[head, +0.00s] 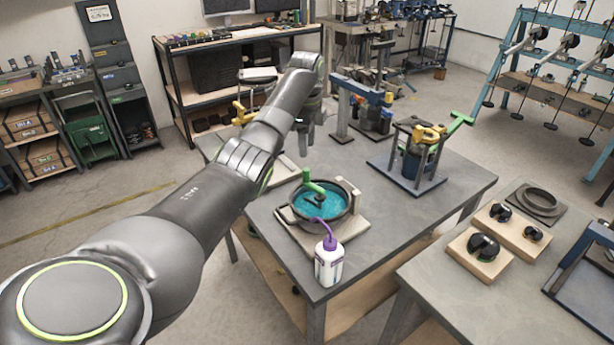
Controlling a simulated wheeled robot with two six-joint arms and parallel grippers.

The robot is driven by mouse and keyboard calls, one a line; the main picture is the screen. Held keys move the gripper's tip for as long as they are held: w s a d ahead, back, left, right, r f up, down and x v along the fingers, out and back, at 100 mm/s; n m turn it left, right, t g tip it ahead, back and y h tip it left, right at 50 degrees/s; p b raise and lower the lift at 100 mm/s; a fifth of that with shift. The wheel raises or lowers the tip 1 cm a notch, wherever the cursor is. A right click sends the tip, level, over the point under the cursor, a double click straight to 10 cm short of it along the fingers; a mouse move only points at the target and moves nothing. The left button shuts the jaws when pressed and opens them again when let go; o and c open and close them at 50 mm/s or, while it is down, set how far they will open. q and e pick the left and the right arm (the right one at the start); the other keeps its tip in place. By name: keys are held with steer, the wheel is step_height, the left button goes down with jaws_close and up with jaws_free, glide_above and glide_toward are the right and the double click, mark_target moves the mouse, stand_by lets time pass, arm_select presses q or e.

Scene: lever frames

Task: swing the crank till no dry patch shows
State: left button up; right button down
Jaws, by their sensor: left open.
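A round dark pan (288,214) with a teal surface (325,214) inside stands on a pale board on the grey table. A crank with an upright green handle (308,179) rises at the pan's back left; its dark arm lies over the teal. I cannot make out a clear dry patch at this size. My left arm reaches in from the lower left. My left gripper (304,144) hangs above and behind the pan, apart from the green handle, open and empty. My right gripper is out of view.
A white bottle (328,268) with a purple spout stands at the table's front corner, its spout close to the pan. A device with yellow parts and a green lever (462,121) stands back right. The tabletop (400,215) between is clear.

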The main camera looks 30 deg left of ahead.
mark_target(307, 170)
arm_select(q)
step_height(307, 170, down, 9)
steer(key=shift+f+p, duration=0.2)
steer(key=shift+p, duration=0.65)
steer(key=shift+c, duration=0.2)
jaws_close()
steer(key=shift+r, duration=0.1)
